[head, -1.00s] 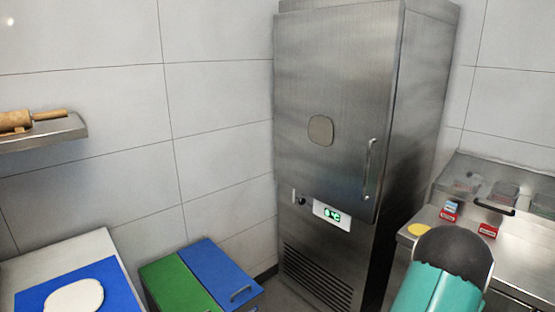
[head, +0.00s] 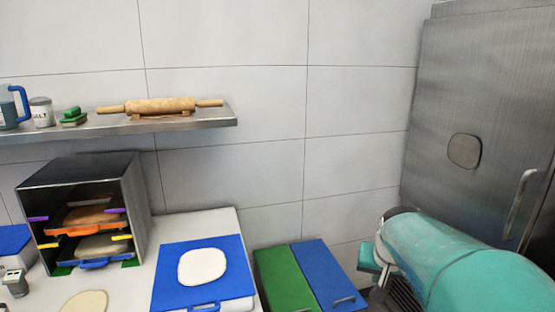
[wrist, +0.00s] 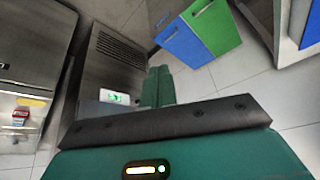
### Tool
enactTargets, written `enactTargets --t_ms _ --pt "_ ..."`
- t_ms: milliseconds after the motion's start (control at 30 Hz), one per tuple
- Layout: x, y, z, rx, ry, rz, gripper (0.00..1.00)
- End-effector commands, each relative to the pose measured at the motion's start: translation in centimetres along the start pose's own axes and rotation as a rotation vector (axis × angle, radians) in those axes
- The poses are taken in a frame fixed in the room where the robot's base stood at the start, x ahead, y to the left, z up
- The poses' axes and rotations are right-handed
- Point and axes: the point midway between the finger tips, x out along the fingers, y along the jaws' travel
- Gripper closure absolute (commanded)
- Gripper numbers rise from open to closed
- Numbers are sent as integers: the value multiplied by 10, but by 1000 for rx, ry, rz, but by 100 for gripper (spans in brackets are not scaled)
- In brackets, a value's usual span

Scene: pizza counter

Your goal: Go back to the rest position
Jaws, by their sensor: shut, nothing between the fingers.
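My gripper shows in the wrist view as two green fingers (wrist: 157,86) pressed together, with nothing between them. In the head view my teal arm reaches in from the lower right, and part of my gripper (head: 370,262) shows at its far end, in front of the steel fridge (head: 450,90). The gripper is in the air, apart from the counter and the bins. In the wrist view the fridge's lower front with a lit display (wrist: 115,97) lies beyond the fingers.
Green (head: 280,280) and blue (head: 325,270) lidded bins stand beside the fridge. A white counter (head: 222,228) holds a blue board (head: 170,275) with dough (head: 202,266) and a dark rack (head: 140,200) with trays. A shelf (head: 190,121) carries a rolling pin (head: 160,105).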

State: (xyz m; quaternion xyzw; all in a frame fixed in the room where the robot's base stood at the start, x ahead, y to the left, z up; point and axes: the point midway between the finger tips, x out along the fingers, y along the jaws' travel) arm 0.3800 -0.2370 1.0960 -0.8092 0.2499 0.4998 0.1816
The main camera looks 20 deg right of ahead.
Motion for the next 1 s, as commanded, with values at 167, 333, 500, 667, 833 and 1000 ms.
enactTargets --t_ms 167,333,500,667,833,1000 --pt "-47 -79 64 -222 13 -99 100" --pt "-81 -122 132 -419 22 -182 100" --pt "-97 -137 179 -548 26 -234 100" --pt "-100 -139 191 -580 27 -246 100" --pt "-100 -139 191 -580 27 -246 100" --pt "-100 -139 191 -580 27 -246 100"
